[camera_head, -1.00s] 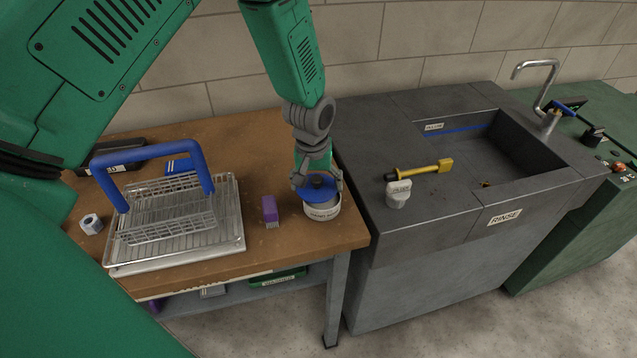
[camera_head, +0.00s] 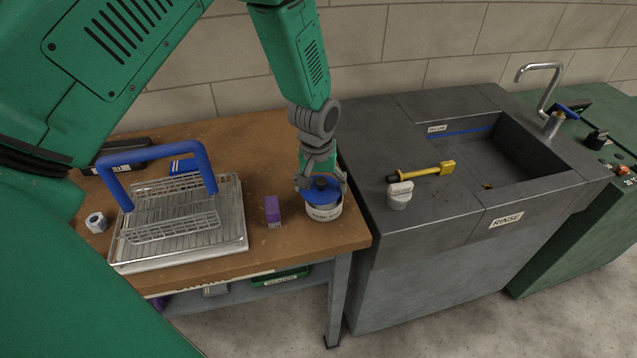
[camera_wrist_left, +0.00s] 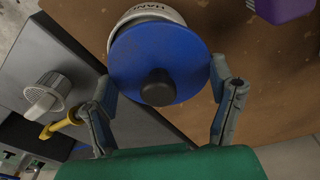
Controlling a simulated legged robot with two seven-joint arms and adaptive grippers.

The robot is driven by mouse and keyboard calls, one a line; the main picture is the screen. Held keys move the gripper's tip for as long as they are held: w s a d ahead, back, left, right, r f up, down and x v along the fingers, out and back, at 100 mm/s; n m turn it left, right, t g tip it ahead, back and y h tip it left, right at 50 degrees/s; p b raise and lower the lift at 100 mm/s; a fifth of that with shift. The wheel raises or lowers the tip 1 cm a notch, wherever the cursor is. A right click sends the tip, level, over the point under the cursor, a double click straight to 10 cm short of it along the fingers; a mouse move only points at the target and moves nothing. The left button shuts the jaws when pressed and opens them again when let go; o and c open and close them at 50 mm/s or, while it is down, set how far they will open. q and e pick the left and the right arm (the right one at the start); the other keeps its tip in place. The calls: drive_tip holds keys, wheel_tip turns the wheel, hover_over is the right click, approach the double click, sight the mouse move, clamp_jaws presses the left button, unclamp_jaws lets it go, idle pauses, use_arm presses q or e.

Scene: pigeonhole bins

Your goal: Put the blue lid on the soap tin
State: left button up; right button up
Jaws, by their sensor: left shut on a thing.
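The blue lid (camera_head: 321,194) with a dark knob is held at its edges between the fingers of my left gripper (camera_head: 321,186). The soap tin (camera_head: 324,213), round and white with dark lettering, stands upright at the right front of the wooden table. The lid is over the tin's mouth. I cannot tell whether it rests on the rim. In the left wrist view, the lid (camera_wrist_left: 160,50) covers most of the tin, whose white side (camera_wrist_left: 148,14) shows past the lid's far edge. My right gripper is out of view.
A purple-handled brush (camera_head: 272,210) stands left of the tin. Further left, a wire basket with a blue handle (camera_head: 154,152) sits on a metal rack (camera_head: 240,232). The grey sink unit (camera_head: 420,225) adjoins on the right, with a yellow tool (camera_head: 430,170) and a grey-white knob (camera_head: 400,195).

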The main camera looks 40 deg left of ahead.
use_arm(q)
drive_tip(key=shift+d+r, duration=0.1)
drive_tip(key=shift+d, duration=0.35)
drive_tip(key=shift+a+f, duration=0.45)
drive_tip(key=shift+a, duration=0.05)
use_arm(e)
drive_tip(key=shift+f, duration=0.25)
use_arm(q)
drive_tip(key=shift+d+f+b, duration=0.15)
drive_tip(key=shift+d+b, duration=0.1)
drive_tip(key=shift+b, duration=0.05)
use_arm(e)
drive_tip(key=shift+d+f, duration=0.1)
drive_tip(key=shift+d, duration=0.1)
use_arm(q)
drive_tip(key=shift+d, duration=0.15)
drive_tip(key=shift+f, duration=0.1)
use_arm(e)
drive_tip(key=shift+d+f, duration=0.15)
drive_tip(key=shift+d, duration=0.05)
use_arm(q)
drive_tip(key=shift+a+f, duration=0.2)
drive_tip(key=shift+f, duration=0.05)
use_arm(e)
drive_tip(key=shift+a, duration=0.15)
